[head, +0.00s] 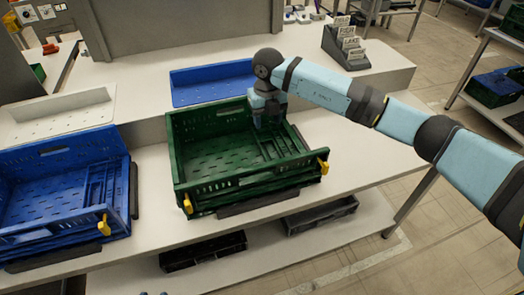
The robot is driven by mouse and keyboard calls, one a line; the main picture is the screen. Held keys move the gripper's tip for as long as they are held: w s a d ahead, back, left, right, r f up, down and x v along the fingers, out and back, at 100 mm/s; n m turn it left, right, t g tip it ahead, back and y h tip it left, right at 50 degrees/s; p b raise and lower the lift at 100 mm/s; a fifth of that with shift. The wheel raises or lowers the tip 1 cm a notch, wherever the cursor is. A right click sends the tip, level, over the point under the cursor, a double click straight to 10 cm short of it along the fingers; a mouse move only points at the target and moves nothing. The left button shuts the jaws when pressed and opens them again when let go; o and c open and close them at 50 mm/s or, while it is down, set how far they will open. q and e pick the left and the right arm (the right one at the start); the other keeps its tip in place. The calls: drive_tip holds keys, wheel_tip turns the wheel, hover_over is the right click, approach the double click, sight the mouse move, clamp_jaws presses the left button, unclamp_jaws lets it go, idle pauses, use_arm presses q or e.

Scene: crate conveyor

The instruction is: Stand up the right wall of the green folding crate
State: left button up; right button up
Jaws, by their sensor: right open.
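The green folding crate (183,170) stands on the white table in the middle of the head view. Its left and back walls look upright. Its right wall (279,146) appears folded down, lying inside along the right side of the crate. Yellow latches (187,204) sit at the two front corners. My right gripper (269,121) points down at the crate's back right corner, over the far end of the right wall. It is open with nothing seen between its fingers; whether it touches the wall cannot be told. My left gripper is not in view.
A blue crate (62,162) stands close on the left, with a dark strip between. Behind are a blue tray (211,82), a white tray (58,115) and a dark card holder (345,48). Table to the right of the green crate is clear. Dark crates lie on the shelf below.

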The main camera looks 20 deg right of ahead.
sight(267, 154)
wheel_tip(267, 154, down, 12)
drive_tip(key=shift+s+f, duration=0.1)
drive_tip(key=shift+f, duration=0.05)
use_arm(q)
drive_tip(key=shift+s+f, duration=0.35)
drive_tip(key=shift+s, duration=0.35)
use_arm(e)
drive_tip(key=shift+f, duration=0.7)
drive_tip(key=shift+c, duration=0.5)
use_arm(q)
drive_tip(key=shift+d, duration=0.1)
use_arm(e)
clamp_jaws()
